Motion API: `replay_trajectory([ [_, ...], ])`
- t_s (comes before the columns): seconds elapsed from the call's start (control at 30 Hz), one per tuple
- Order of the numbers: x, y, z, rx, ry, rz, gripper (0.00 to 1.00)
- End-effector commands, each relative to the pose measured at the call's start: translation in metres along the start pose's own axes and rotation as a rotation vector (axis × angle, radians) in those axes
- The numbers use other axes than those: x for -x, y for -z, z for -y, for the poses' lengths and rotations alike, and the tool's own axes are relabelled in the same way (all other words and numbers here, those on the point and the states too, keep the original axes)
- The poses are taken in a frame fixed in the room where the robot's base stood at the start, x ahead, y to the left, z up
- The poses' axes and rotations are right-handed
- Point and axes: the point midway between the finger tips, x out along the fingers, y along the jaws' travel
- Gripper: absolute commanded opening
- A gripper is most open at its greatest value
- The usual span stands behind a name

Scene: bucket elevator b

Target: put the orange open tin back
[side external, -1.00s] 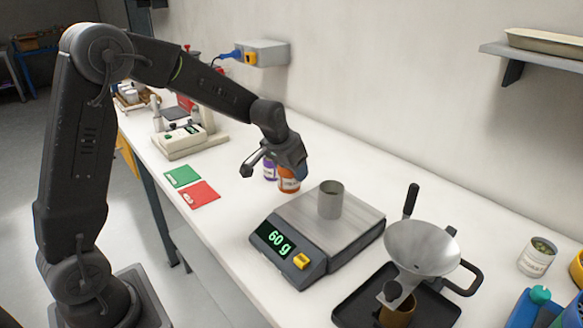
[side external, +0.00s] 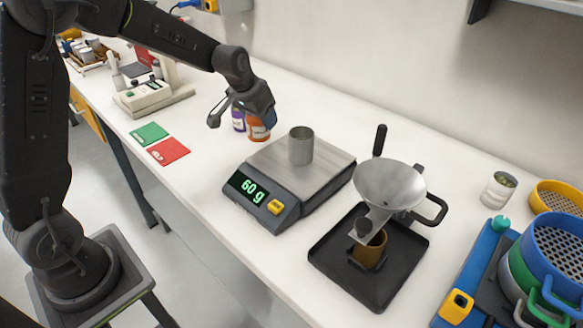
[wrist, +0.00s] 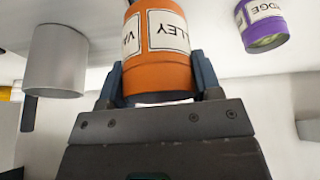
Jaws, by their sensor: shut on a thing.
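The orange tin (side external: 258,129) has a white label reading VALLEY and is behind the scale in the side view. My gripper (side external: 258,118) is shut on it, with one finger on each side of the tin in the wrist view (wrist: 160,65). Whether it touches the bench, and its open end, I cannot tell. A purple tin (side external: 238,119) is close to its left in the side view, apart from it in the wrist view (wrist: 264,25). A grey tin (side external: 301,146) stands upright on the scale (side external: 330,160), which reads 60 g.
A metal funnel (side external: 389,184) stands over a brown cup on a black tray (side external: 330,255). Green (side external: 149,133) and red (side external: 167,151) cards lie left of the scale. A cream instrument (side external: 155,95) is farther left; sieves (side external: 558,250) are at the right. Bench between cards and scale is clear.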

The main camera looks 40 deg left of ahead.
Motion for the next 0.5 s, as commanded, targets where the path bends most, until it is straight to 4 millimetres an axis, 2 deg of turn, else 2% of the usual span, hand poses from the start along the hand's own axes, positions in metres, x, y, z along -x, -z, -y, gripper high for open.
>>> replay_trajectory([
  [0.17,0.004,-0.002,0.012,0.028,0.012,-0.002,0.16],
  [0.27,0.014,-0.008,0.039,0.093,0.039,-0.003,0.16],
  [0.5,0.047,-0.04,0.117,0.305,0.128,-0.005,0.16],
])
